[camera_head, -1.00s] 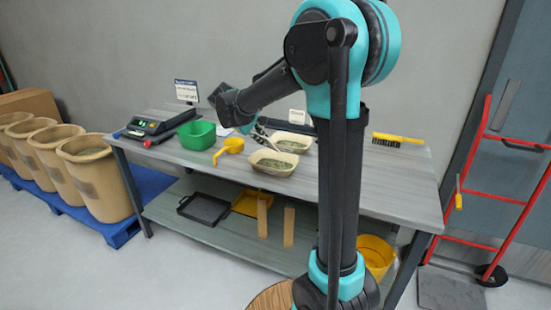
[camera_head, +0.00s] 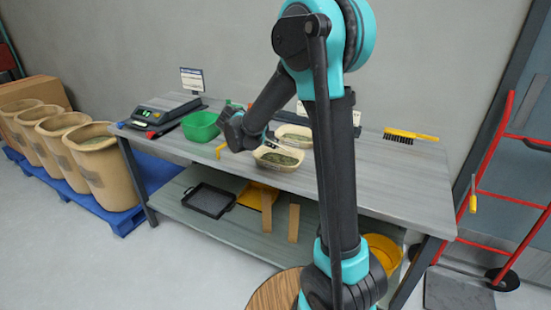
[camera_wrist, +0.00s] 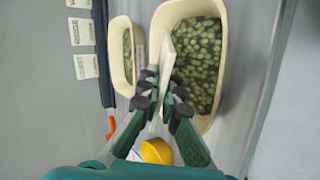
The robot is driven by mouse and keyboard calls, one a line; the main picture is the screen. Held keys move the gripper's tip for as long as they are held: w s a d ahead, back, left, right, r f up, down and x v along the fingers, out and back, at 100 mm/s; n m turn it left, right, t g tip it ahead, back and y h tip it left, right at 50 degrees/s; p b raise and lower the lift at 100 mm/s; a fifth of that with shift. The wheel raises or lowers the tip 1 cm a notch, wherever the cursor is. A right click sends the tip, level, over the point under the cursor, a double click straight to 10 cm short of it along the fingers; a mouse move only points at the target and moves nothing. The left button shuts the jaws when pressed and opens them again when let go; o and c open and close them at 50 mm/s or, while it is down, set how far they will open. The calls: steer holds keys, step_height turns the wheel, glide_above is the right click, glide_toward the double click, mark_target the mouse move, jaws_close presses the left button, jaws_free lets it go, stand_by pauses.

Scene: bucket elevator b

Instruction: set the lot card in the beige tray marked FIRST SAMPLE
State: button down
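Two beige trays of green pellets stand on the bench. The near tray (camera_head: 263,162) shows at the right of the wrist view (camera_wrist: 216,121), and the far tray (camera_head: 283,129) at its left (camera_wrist: 116,60). I cannot read a FIRST SAMPLE mark on either. My gripper (camera_wrist: 163,88) is shut on a thin pale card (camera_wrist: 166,52), seen nearly edge-on, which I take for the lot card. In the wrist view the card overlaps the near tray's left side; its height above the tray is unclear. The head view shows my gripper (camera_head: 270,138) by the trays, card indistinct.
A green bin (camera_head: 201,126), a scale (camera_head: 160,108) and a yellow scoop (camera_wrist: 156,151) lie left of the trays. A yellow brush (camera_head: 410,135) lies at the back right. Small label cards (camera_wrist: 83,31) stand behind the trays.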

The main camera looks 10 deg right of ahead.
steer(key=shift+f, duration=1.5)
steer(key=c, duration=1.9)
jaws_free()
steer(key=v, duration=0.8)
